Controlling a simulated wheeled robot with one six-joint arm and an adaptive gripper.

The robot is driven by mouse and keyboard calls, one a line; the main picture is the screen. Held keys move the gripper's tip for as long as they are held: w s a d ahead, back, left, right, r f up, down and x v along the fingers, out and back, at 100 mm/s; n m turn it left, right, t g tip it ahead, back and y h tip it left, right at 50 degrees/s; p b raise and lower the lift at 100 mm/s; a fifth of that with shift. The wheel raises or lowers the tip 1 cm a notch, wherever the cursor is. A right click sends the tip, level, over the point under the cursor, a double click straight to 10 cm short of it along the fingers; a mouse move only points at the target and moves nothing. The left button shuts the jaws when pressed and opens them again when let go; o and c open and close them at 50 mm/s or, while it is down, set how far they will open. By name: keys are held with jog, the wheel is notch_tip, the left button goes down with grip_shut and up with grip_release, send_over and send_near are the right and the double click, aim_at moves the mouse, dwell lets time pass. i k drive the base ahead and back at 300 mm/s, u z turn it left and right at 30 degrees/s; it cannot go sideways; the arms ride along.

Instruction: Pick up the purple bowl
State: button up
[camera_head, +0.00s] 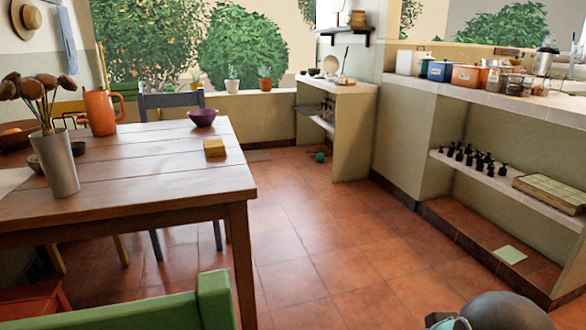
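The purple bowl (203,117) stands upright near the far right corner of the wooden table (120,165). It looks small, with a dark purple outside, and nothing visibly blocks it from this view. My gripper is not in view. Only rounded grey and teal parts, apparently of my own arm, show at the bottom right edge, far from the bowl.
A yellow-brown block (214,148) lies in front of the bowl. An orange pitcher (101,112) and a vase of dried pods (55,160) stand left. A blue-grey chair (171,101) is behind; a green chair (213,297) is in front. Tiled floor (320,225) is open to the right.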

aim_at(200, 117)
jog(key=i, duration=3.65)
jog(key=u, duration=3.6)
